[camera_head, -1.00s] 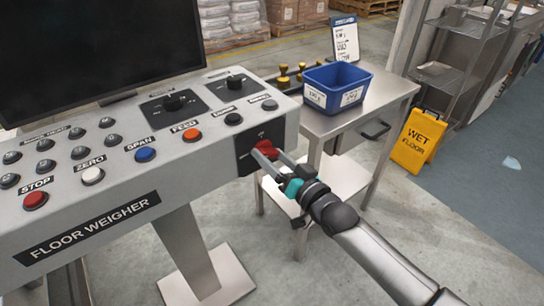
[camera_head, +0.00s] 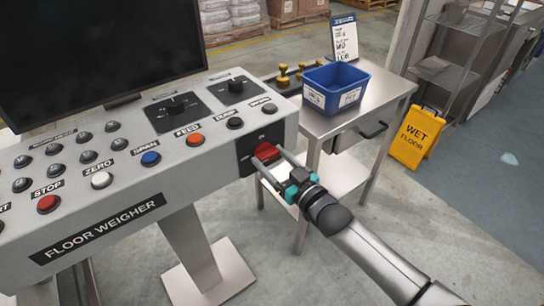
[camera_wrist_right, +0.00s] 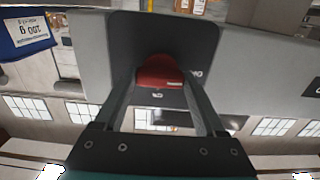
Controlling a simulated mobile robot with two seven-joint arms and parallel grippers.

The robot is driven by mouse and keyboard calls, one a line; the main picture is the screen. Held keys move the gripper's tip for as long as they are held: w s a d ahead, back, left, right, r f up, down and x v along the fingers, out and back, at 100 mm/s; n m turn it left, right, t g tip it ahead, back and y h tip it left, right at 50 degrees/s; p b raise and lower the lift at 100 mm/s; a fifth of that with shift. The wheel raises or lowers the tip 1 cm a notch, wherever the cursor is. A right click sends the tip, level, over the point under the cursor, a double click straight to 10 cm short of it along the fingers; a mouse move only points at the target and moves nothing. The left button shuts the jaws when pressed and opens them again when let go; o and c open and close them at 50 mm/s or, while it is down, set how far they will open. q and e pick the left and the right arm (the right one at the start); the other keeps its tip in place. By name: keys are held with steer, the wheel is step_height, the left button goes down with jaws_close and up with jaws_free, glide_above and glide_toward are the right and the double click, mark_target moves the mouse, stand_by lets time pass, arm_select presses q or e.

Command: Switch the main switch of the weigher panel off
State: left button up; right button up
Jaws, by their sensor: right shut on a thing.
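The weigher panel (camera_head: 90,225) is a pale grey console marked FLOOR WEIGHER. Its main switch, a red handle (camera_head: 267,151), sits on a black plate (camera_head: 246,146) on the right end of the console's front. My right gripper (camera_head: 268,162) reaches it from the lower right and is shut on the red handle. In the right wrist view the red handle (camera_wrist_right: 160,72) lies between the two finger ends, in front of the black plate (camera_wrist_right: 180,32). Small white marks show beside and below the handle, too small to read surely. My left gripper is not in view.
A steel table (camera_head: 330,125) with a blue bin (camera_head: 336,86) stands close at the right. A yellow wet-floor sign (camera_head: 417,138) stands farther right.

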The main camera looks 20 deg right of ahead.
steer(key=o, duration=1)
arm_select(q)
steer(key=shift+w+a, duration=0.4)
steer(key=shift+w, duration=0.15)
arm_select(e)
steer(key=o, duration=0.3)
arm_select(q)
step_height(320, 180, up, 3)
steer(key=p, duration=0.2)
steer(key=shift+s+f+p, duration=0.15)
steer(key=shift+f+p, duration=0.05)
steer(key=shift+p, duration=0.1)
arm_select(e)
steer(key=v, duration=1.5)
steer(key=shift+s+d, duration=0.1)
